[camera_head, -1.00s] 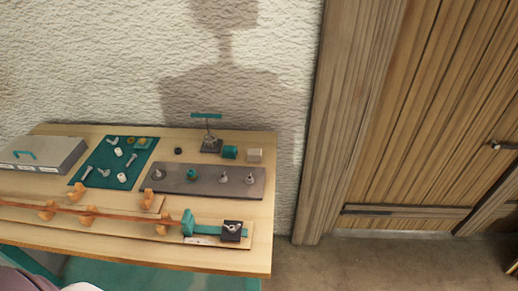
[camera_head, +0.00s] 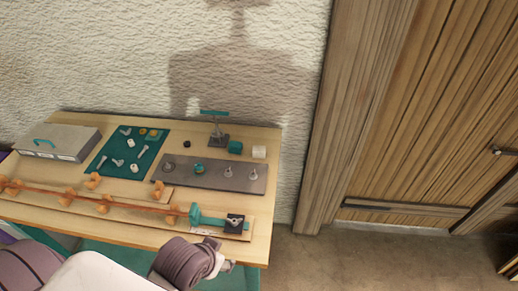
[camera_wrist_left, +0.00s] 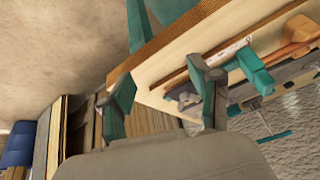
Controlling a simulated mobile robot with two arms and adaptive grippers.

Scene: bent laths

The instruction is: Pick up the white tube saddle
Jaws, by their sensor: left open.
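A small white block (camera_head: 259,152), seemingly the white tube saddle, sits at the back right of the wooden table. It stands just right of a teal block (camera_head: 235,147). I cannot make out its fine shape, and I cannot pick it out in the left wrist view. My left arm (camera_head: 185,262) enters the head view at the bottom, in front of the table and well short of the white block. In the left wrist view my left gripper (camera_wrist_left: 162,75) is open and empty, with its fingers spread near the table edge. My right gripper is not in view.
A grey plate with several pegs (camera_head: 240,178) lies in front of the blocks. A stand with a teal handle (camera_head: 217,139) is behind them. A teal clamp on a wooden strip (camera_head: 208,217) lies along the front. A grey box (camera_head: 75,131) and a green mat (camera_head: 112,171) are left.

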